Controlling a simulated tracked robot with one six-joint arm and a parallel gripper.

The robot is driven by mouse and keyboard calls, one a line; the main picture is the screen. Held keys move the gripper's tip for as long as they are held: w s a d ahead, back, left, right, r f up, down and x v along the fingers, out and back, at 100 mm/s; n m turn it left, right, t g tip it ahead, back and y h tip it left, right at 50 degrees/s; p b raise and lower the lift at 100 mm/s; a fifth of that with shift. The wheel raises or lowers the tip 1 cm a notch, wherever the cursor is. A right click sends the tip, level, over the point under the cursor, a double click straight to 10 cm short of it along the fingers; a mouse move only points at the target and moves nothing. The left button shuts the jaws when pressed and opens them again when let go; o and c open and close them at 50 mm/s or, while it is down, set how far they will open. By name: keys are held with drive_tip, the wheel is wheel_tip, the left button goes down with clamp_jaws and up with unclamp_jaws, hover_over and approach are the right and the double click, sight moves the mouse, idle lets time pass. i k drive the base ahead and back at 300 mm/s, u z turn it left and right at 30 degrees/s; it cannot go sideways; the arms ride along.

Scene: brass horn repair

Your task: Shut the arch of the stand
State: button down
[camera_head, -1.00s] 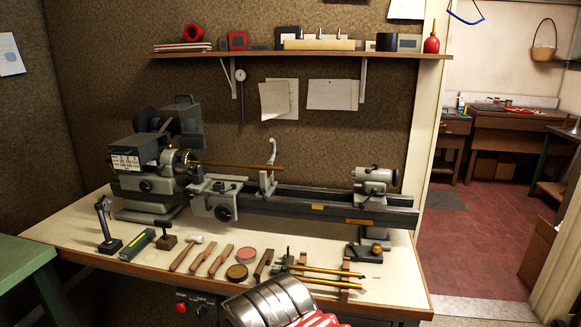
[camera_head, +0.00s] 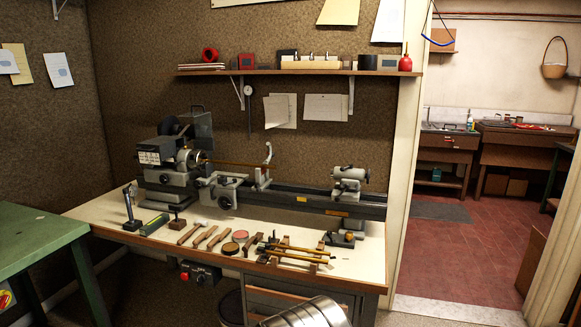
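A grey stand (camera_head: 262,183) sits on the bed of the lathe (camera_head: 290,195), right of the lathe's carriage. Its curved arch (camera_head: 268,153) stands up above the stand and looks swung open, though it is small at this distance. A thin brass rod (camera_head: 232,164) runs from the lathe chuck (camera_head: 188,160) to the stand. My gripper is not in view. A grey banded curved part at the bottom edge looks like my own arm.
The lathe stands on a pale bench (camera_head: 370,258) with hand tools, tins and a wooden rack (camera_head: 300,256) along its front. A shelf (camera_head: 300,72) hangs above. A green table (camera_head: 35,238) is at the left. Open red floor (camera_head: 460,260) shows through the doorway at right.

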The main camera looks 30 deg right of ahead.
sight(270, 154)
drive_tip(key=u, duration=0.1)
drive_tip(key=k, duration=0.2)
drive_tip(key=z, duration=2.55)
drive_tip(key=i, duration=2.15)
drive_tip(key=z, duration=0.05)
